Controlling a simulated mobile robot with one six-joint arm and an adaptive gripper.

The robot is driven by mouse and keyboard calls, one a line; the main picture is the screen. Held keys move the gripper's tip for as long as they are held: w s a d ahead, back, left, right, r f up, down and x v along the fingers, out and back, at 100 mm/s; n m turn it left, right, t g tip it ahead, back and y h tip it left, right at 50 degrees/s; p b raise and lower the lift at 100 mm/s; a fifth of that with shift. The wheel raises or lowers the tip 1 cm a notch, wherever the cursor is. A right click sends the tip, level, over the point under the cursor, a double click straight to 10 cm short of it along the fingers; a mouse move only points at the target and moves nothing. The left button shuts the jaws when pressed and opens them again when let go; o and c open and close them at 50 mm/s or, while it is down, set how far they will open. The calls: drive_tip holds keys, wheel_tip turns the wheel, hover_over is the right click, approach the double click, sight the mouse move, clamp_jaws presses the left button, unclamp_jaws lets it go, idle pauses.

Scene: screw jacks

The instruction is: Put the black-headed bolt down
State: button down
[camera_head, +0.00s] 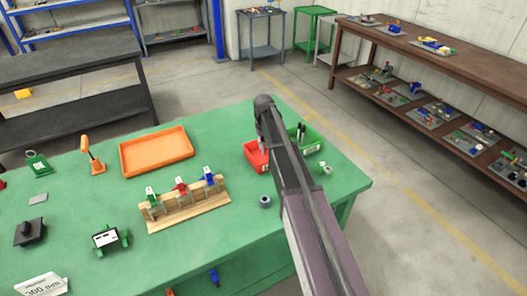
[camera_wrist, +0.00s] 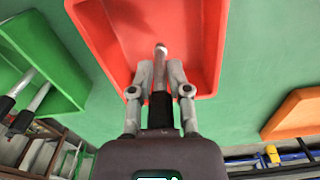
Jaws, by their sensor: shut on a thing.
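My gripper (camera_wrist: 160,88) is shut on the black-headed bolt (camera_wrist: 161,54) in the wrist view. The bolt's pale grey shank points away between the fingers, and its black end (camera_wrist: 160,110) lies close to the palm. The bolt is over the red bin (camera_wrist: 100,30); I cannot tell whether its tip touches the bin floor. In the head view the red bin (camera_head: 250,155) sits near the table's far right, with my gripper (camera_head: 262,146) above it, partly hidden by my arm.
A green bin (camera_wrist: 62,88) beside the red one holds other black-headed bolts (camera_wrist: 38,97); it also shows in the head view (camera_head: 312,148). An orange tray (camera_head: 155,165) and a wooden stand with screw jacks (camera_head: 190,212) share the green table (camera_head: 90,190).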

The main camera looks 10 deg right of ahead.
drive_tip(key=shift+f+b, duration=0.95)
drive_tip(key=shift+f, duration=0.3)
drive_tip(key=shift+f, duration=0.15)
drive_tip(key=c, duration=0.6)
unclamp_jaws()
drive_tip(key=shift+r, duration=0.25)
wheel_tip(320, 180, up, 12)
drive_tip(key=p, duration=1.2)
drive_tip(key=shift+s, duration=0.1)
drive_tip(key=shift+m, duration=0.9)
drive_tip(key=s, duration=1.8)
drive_tip(key=s+d, duration=0.1)
drive_tip(key=s, duration=0.9)
drive_tip(key=shift+s, duration=0.1)
